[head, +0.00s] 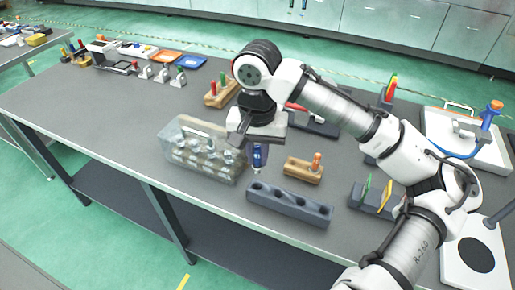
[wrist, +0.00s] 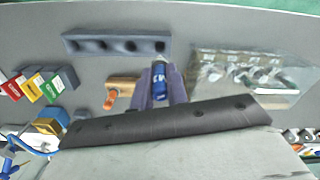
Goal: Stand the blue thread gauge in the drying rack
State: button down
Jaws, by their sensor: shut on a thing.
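The blue thread gauge (head: 259,158) hangs upright under my gripper (head: 258,146), which is shut on it. In the wrist view the blue gauge (wrist: 159,82) shows between the two fingers of my gripper (wrist: 159,74), with pale marks on its side and a grey tip. A long dark grey block with a row of round holes (head: 289,207) looks like the drying rack. It lies near the table's front edge, in front of and slightly right of the gauge. In the wrist view the rack (wrist: 88,44) is above and left of the gauge; its holes look empty.
A clear box of metal castings (head: 172,143) stands just left of my gripper. A wooden block (head: 297,172) with an orange-handled piece is close on the right. A dark holder with coloured cards (head: 362,197) is farther right. The table's left front is bare.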

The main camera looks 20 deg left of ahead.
aim_at(258, 173)
jog(key=shift+f+b, duration=0.9)
jog(key=shift+f, duration=1.1)
jog(key=shift+r+p, duration=0.1)
jog(key=shift+p, duration=0.85)
jog(key=shift+f+b, duration=0.95)
jog(key=shift+f, duration=1)
jog(key=c, duration=1.3)
grip_release()
jog(key=shift+r, duration=0.1)
notch_tip(258, 173, up, 14)
jog(key=shift+f, duration=0.15)
